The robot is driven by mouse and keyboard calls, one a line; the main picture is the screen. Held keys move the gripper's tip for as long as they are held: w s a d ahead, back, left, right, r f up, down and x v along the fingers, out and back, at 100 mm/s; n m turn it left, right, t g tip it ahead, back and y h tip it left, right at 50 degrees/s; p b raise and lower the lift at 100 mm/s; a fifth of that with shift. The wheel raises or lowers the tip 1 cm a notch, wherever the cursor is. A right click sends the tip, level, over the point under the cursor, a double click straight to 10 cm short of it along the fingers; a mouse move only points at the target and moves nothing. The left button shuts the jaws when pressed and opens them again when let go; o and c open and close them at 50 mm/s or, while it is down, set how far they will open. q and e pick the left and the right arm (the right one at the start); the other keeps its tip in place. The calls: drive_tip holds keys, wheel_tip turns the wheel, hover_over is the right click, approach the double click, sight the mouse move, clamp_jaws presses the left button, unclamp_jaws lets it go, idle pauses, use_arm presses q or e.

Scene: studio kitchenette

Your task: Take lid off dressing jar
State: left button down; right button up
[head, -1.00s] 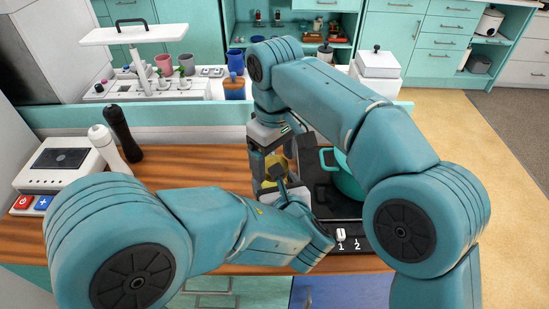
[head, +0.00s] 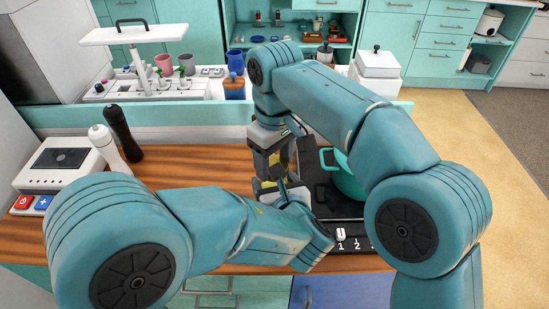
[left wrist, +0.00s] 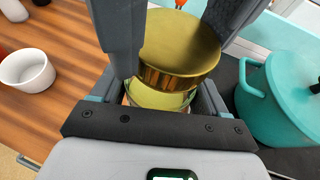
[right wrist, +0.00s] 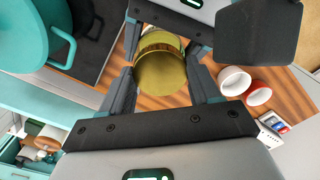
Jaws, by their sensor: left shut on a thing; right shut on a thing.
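The dressing jar (left wrist: 160,101) is a clear glass jar with pale yellow contents, between the fingers of my left gripper (left wrist: 165,85), which is shut on it. Its gold lid (left wrist: 180,48) is directly above the jar in the left wrist view. In the right wrist view the lid (right wrist: 160,73) is between the fingers of my right gripper (right wrist: 162,75), shut on it, with a bit of the jar (right wrist: 160,39) beyond. I cannot tell how far the lid is clear of the rim. In the head view my arms hide most of both.
A teal pot (head: 345,178) stands on the dark hob close to the right of the grippers. A white bowl (left wrist: 27,70) is on the wooden counter. White (head: 101,142) and black (head: 122,131) bottles stand at the left by an appliance (head: 62,165). The counter's left middle is clear.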

drive_tip(key=shift+r, duration=0.2)
drive_tip(key=shift+r, duration=0.9)
